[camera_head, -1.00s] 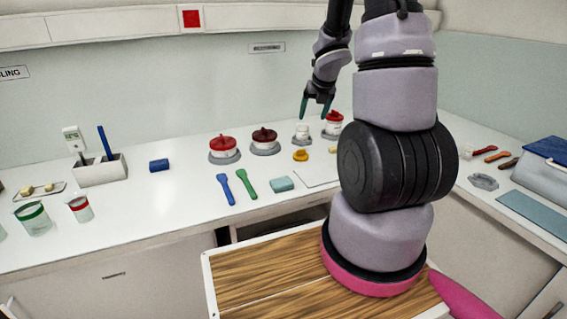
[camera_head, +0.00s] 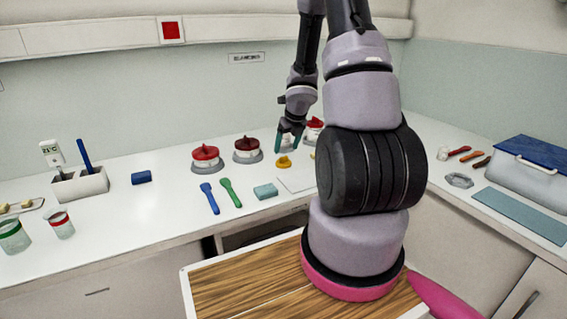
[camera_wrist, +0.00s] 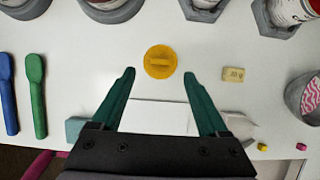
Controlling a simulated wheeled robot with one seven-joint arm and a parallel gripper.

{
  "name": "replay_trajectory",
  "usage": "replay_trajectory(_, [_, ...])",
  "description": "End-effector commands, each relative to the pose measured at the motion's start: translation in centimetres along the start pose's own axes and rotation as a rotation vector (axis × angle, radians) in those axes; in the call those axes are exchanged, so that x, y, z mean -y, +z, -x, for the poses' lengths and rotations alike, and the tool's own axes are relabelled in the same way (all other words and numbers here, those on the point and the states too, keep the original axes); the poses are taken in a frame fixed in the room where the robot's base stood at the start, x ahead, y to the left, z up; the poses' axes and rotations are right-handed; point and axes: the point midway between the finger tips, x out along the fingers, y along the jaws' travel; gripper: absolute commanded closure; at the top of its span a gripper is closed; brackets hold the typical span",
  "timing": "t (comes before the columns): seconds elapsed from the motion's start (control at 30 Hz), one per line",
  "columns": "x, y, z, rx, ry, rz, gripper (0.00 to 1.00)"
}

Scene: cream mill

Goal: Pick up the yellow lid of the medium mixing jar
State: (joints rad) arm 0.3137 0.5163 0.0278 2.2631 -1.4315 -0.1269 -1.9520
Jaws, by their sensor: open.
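The yellow lid (camera_wrist: 160,61) is a small round disc with a raised bar handle. It lies on the white counter, and it also shows in the head view (camera_head: 284,162) in front of the row of jars. My gripper (camera_wrist: 159,75) is open and empty, with its two green fingers apart and pointing toward the lid. In the wrist view the lid appears between and just beyond the fingertips. In the head view my gripper (camera_head: 289,148) hangs above and behind the lid and partly covers a white jar. I cannot tell which jar is the medium one.
Jars with red (camera_head: 205,153) and dark red (camera_head: 247,144) lids stand in grey holders behind. Blue (camera_head: 210,198) and green (camera_head: 231,192) spatulas and a teal block (camera_head: 265,191) lie left of a white sheet (camera_wrist: 155,117). A small labelled tag (camera_wrist: 233,74) lies right of the lid.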

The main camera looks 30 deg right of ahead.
Motion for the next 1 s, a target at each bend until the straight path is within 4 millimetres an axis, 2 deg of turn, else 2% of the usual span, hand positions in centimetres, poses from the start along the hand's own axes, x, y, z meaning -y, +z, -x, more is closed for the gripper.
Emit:
replay_trajectory(0.17, [-0.1, 0.0, -1.2, -0.004, 0.001, 0.001, 0.23])
replay_trajectory(0.43, [0.0, 0.2, -4.7, -0.003, 0.001, 0.001, 0.23])
replay_trajectory(0.77, [0.1, 0.2, -5.2, 0.000, 0.000, 0.000, 0.23])
replay_trajectory(0.9, [0.1, 0.2, -5.2, -0.001, 0.000, 0.000, 0.76])
replay_trajectory(0.97, [0.1, 0.2, -5.2, 0.000, 0.000, 0.000, 0.99])
replay_trajectory(1.0, [0.1, 0.2, -5.2, 0.000, 0.000, 0.000, 1.00])
